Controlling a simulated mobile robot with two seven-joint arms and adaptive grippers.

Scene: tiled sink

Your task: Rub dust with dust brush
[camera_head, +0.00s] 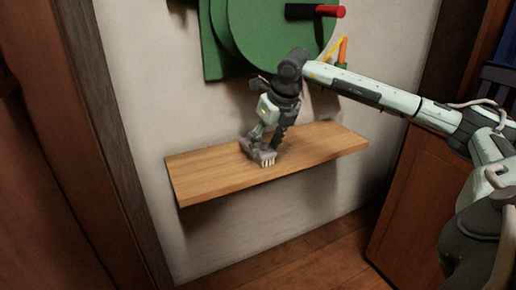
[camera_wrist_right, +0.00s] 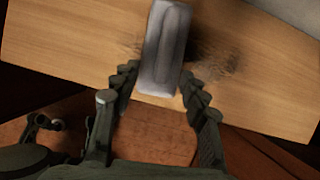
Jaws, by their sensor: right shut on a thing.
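A grey dust brush (camera_head: 263,158) with pale bristles is at the wooden shelf (camera_head: 325,147), bristles down near its front edge. My right gripper (camera_head: 267,142) is shut on the brush from above. In the right wrist view the brush's smooth grey back (camera_wrist_right: 163,45) lies between the two fingers. Dark smudgy dust (camera_wrist_right: 215,62) shows on the shelf wood right of the brush, with a fainter patch to its left. The brush hides the wood beneath it. Whether all bristles touch the wood cannot be told. My left gripper is not in view.
A green round-edged board (camera_head: 262,35) hangs on the pale wall above the shelf, with a red-and-black handled thing (camera_head: 318,11) on it. A wooden cabinet (camera_head: 415,200) stands right of the shelf. Both ends of the shelf are clear.

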